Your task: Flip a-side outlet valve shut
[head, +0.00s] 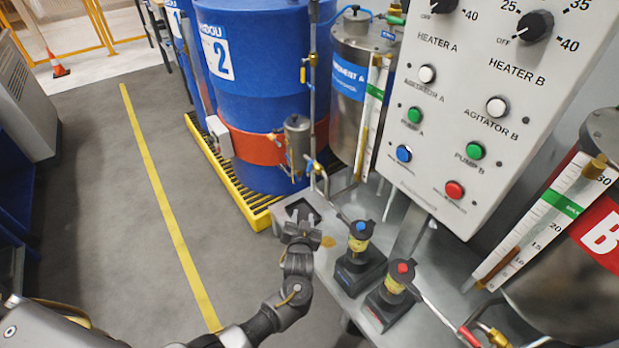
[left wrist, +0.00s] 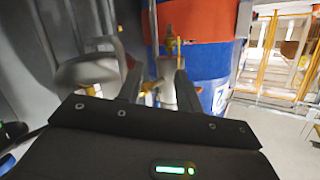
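The A-side tank (head: 350,95) is the steel drum with a blue label, left of the control panel. A small blue handle (head: 314,165) shows on the piping at its lower left; it looks like a valve lever, but its exact position is too small to tell. My left gripper (head: 301,217) is just below this piping, over the bench's left end, and appears apart from the handle. In the left wrist view its two dark fingers (left wrist: 160,92) stand apart, with a grey metal fitting (left wrist: 165,70) seen between and beyond them. My right gripper is out of view.
Two pump-like units with a blue knob (head: 360,228) and a red knob (head: 402,268) stand on the bench right of my left gripper. The control panel (head: 450,140) overhangs the bench. A blue drum (head: 265,60) stands on a yellow-edged pallet.

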